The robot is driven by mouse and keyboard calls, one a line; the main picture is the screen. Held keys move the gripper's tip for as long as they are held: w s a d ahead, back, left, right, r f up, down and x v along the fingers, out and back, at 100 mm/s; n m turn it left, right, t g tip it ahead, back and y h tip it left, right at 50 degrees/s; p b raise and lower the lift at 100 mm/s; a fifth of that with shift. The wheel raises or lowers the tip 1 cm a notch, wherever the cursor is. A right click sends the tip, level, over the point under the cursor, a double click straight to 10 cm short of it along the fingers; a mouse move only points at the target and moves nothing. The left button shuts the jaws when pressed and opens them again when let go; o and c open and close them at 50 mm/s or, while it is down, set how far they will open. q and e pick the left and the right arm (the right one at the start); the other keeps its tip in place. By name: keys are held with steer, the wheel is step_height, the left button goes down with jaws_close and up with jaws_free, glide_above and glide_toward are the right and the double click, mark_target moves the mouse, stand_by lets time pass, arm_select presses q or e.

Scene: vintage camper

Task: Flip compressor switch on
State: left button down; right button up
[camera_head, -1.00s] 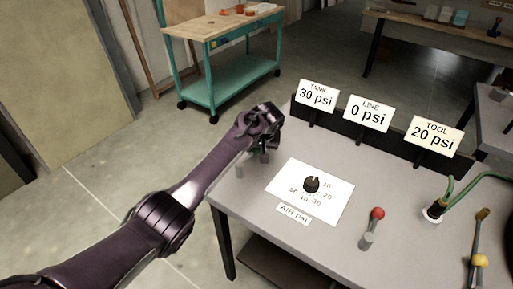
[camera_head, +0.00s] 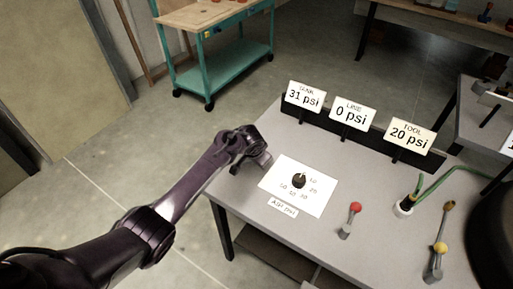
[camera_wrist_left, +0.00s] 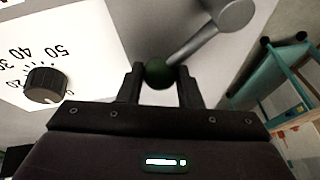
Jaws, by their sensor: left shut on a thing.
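My left gripper (camera_head: 258,164) is over the far left part of the grey workbench, left of the white dial card. In the left wrist view, its two fingers (camera_wrist_left: 160,88) are shut on a dark green ball knob (camera_wrist_left: 158,74). The knob is at the end of a grey lever (camera_wrist_left: 200,38) that runs up to a round grey pivot (camera_wrist_left: 237,14). In the head view the gripper hides the green knob. The tank sign (camera_head: 305,97) reads 31 psi.
The dial card (camera_head: 318,203) carries a black knob (camera_head: 299,181), also in the wrist view (camera_wrist_left: 45,84). A red-knobbed lever (camera_head: 350,221), a green hose (camera_head: 440,182) and a yellow-knobbed lever (camera_head: 438,262) stand to the right. The line sign (camera_head: 352,114) reads 0 psi; the tool sign (camera_head: 411,135) reads 20 psi.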

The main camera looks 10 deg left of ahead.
arm_select(q)
steer(key=s+m+p, duration=0.1)
steer(key=m+h, duration=0.1)
steer(key=shift+s+d+r+m+p, duration=0.1)
steer(key=shift+s+d+m+p, duration=0.2)
steer(key=shift+s+p, duration=0.1)
steer(key=shift+s+m+h, duration=0.3)
steer(key=shift+m, duration=0.2)
steer(key=c, duration=1)
jaws_free()
steer(key=shift+c, duration=0.2)
steer(key=p+v, duration=0.1)
steer(key=v, duration=0.6)
steer(key=shift+r, duration=0.3)
steer(key=shift+s+f, duration=0.1)
steer(key=shift+s, duration=0.1)
